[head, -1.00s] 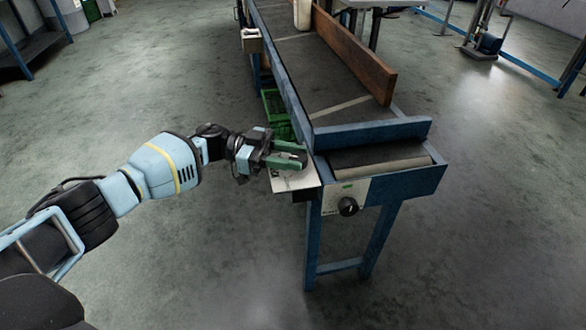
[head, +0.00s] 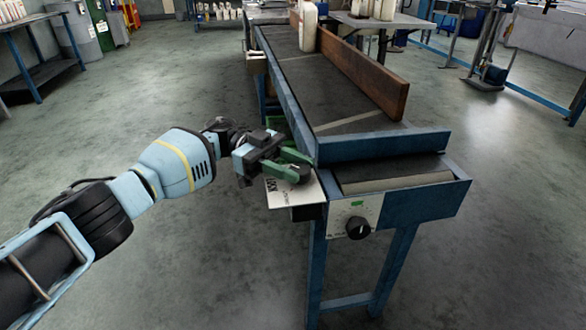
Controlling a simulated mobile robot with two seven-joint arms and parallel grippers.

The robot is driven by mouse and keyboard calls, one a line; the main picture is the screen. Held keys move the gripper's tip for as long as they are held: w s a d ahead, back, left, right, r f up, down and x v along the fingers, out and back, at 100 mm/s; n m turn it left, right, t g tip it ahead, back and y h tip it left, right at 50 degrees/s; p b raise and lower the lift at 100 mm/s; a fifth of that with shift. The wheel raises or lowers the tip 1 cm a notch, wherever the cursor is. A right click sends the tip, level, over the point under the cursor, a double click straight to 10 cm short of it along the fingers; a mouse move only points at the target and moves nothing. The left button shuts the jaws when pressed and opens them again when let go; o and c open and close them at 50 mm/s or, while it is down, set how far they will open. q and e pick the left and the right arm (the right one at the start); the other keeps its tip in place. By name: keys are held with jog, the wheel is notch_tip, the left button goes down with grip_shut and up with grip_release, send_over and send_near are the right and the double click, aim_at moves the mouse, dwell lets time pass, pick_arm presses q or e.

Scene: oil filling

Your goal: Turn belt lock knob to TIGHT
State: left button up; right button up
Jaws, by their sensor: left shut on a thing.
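My left gripper (head: 292,168) is shut at the near left corner of the conveyor, above a white plate (head: 290,193) with dark lettering too small to read. A dark round knob (head: 304,173) shows between its green fingertips, mostly hidden by them; its setting cannot be read. It appears to be the belt lock knob. Another black knob (head: 358,227) sits on the white front panel (head: 340,212) at the conveyor's near end, below a small green mark, with nothing touching it. My right gripper is out of view.
The blue-framed conveyor (head: 395,150) runs away from me, with a brown wooden guide board (head: 360,68) along it. A white jug (head: 308,28) stands far along the belt.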

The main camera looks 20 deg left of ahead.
pick_arm(q)
jog(key=o, duration=1)
jog(key=b+v, duration=0.2)
jog(key=v, duration=0.4)
jog(key=shift+a+f, duration=0.2)
jog(key=shift+a, duration=0.1)
jog(key=shift+w+a+r+b, duration=0.1)
jog(key=shift+a+r+b, duration=0.1)
jog(key=shift+a+b, duration=0.35)
